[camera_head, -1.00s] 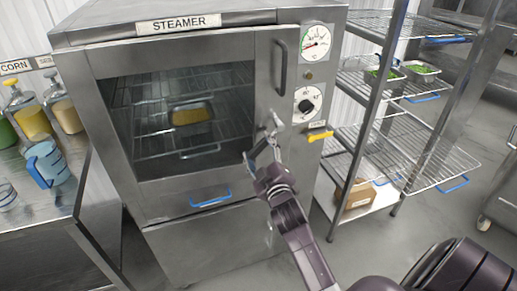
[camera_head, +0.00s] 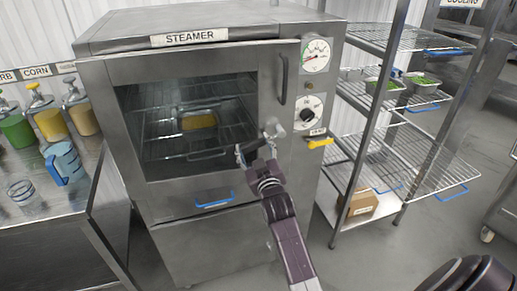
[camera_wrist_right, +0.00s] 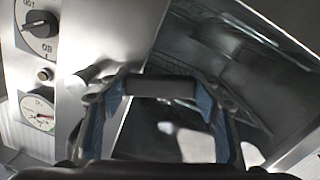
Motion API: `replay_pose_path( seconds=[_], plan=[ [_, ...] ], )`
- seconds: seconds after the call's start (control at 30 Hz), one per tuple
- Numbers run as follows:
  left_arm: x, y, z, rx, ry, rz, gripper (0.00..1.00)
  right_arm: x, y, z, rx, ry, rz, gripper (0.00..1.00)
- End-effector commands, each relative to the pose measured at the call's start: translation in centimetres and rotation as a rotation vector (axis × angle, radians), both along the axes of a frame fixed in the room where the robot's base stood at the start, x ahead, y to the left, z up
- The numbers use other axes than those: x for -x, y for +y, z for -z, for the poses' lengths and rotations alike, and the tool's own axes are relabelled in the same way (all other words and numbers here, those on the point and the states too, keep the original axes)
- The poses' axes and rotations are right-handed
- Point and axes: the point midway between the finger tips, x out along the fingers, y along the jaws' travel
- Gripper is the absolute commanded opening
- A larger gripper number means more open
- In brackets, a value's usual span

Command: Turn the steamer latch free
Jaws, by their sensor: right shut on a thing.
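The steamer (camera_head: 185,217) is a steel cabinet with a windowed door. Its latch (camera_head: 272,130) is a small pale metal piece near the door's right edge, below the vertical door handle (camera_head: 282,80). My right gripper (camera_head: 257,151) is at the latch, with its arm reaching up from below. In the right wrist view my right gripper (camera_wrist_right: 160,110) has its blue-padded fingers at either end of a dark bar (camera_wrist_right: 160,87), which looks like the latch's lever. It is shut on it. The door looks closed, though a small gap cannot be ruled out. My left gripper is not in view.
A yellow-filled pan (camera_head: 198,121) sits on a rack inside the steamer. A dial (camera_head: 308,112) and a gauge (camera_head: 316,55) are right of the door. A wire shelf rack (camera_head: 405,150) stands at right. A counter (camera_head: 45,215) with dispensers and a blue jug (camera_head: 65,162) is at left.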

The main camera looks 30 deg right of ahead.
Motion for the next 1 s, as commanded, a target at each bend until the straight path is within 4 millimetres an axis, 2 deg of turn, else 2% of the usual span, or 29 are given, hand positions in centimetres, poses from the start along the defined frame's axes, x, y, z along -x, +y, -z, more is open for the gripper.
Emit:
replay_pose_path(
  seconds=[0.03, 0.1, 0.27, 0.4, 1.0],
  plan=[
    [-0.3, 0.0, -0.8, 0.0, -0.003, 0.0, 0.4, -0.1, 0.1, -0.9, -0.04, -0.014, 0.002, 0.14],
    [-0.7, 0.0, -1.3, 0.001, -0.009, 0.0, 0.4, -0.1, 0.2, -1.4, -0.093, -0.031, 0.002, 0.14],
    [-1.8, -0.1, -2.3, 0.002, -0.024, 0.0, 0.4, -0.1, 0.4, -2.3, -0.198, -0.064, 0.002, 0.14],
    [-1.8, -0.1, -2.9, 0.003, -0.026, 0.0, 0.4, -0.2, 0.5, -2.9, -0.268, -0.086, 0.002, 0.14],
    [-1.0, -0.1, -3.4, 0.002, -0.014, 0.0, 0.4, -0.2, 0.5, -3.6, -0.359, -0.117, 0.0, 0.14]
  ],
)
